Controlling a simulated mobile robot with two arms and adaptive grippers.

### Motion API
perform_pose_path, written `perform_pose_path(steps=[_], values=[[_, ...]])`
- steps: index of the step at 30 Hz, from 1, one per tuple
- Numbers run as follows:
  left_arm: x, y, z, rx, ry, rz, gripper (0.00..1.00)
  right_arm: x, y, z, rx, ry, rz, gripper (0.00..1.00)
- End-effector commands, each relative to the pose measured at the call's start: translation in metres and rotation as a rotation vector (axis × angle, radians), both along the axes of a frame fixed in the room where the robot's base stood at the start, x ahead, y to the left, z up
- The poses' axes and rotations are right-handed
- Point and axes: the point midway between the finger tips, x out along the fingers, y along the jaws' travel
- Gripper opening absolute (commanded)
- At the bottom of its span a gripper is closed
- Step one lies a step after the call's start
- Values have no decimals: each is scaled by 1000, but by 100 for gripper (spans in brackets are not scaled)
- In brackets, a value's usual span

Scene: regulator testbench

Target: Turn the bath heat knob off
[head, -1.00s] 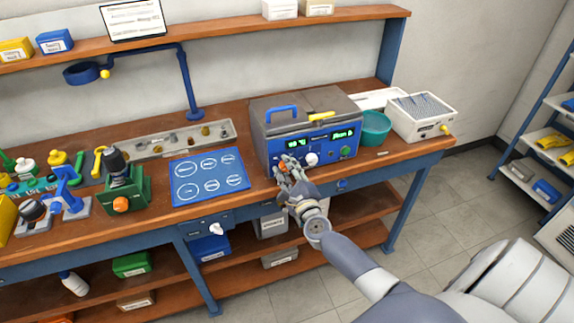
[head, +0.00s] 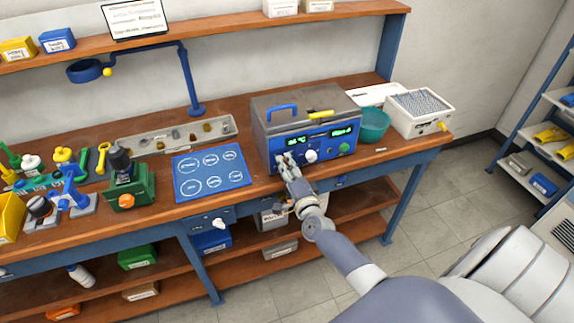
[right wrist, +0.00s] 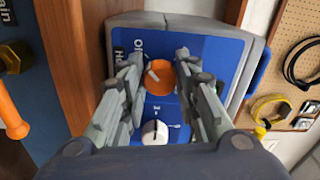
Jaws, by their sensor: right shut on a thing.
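The grey bath unit (head: 300,108) stands on the bench, with a blue front panel and green-lit displays. In the right wrist view, the orange heat knob (right wrist: 160,77) sits on the blue panel (right wrist: 200,50) near partly hidden "Off" and "He…" lettering. A pale pointer mark on it leans up and left. My right gripper (right wrist: 160,68) is shut on the orange knob, one finger on each side. In the head view, my right gripper (head: 285,161) is at the panel's left part and hides that knob. My left gripper is not in view.
A white knob (head: 310,156) is close to the right of my gripper; it also shows in the right wrist view (right wrist: 155,132). A green button (head: 344,147) is farther right. A blue mat (head: 211,173) lies left, and a teal bowl (head: 374,125) stands right of the unit.

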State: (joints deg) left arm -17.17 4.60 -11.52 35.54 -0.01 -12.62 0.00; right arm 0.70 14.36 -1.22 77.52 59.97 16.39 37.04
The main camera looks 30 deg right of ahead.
Motion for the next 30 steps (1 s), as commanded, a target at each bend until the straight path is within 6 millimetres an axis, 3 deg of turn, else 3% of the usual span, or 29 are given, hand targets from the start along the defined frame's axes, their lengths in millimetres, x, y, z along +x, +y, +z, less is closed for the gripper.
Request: perform_pose_path(steps=[20,21,23,30], values=[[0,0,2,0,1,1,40,0,1,-1,-57,16,2,5],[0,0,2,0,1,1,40,0,1,-1,-57,16,2,36],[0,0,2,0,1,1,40,0,1,-1,-57,16,2,50],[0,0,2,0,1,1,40,0,1,-1,-55,14,1,50]])
